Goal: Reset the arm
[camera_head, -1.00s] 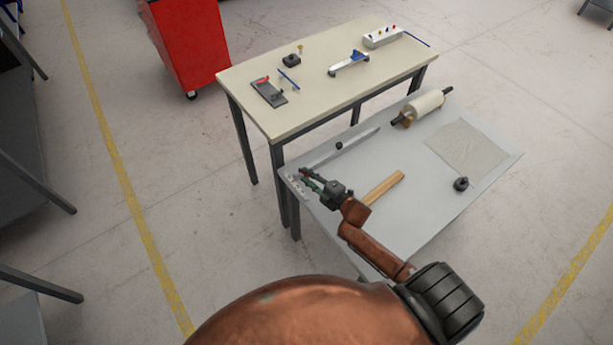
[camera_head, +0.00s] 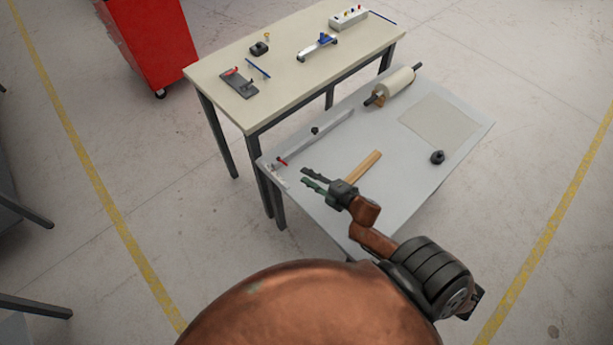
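My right gripper (camera_head: 303,177) is over the left part of the grey table (camera_head: 405,190). Its two fingers, one dark and one greenish, point left and stand apart with nothing visible between them. Its copper-coloured arm comes up from the bottom right. A wooden bar (camera_head: 364,165) lies on the grey table just to the right of the fingers, its lower end close to or behind the gripper. Small red and pale pieces (camera_head: 281,162) lie near the table's left corner, apart from the fingertips. My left gripper is not in view.
The grey table also holds a roller (camera_head: 395,85), a flat grey sheet (camera_head: 440,121), a black knob-like part (camera_head: 437,157) and a long rail (camera_head: 318,137). A beige table (camera_head: 290,80) with small parts stands behind. A red cabinet (camera_head: 152,40) stands at upper left.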

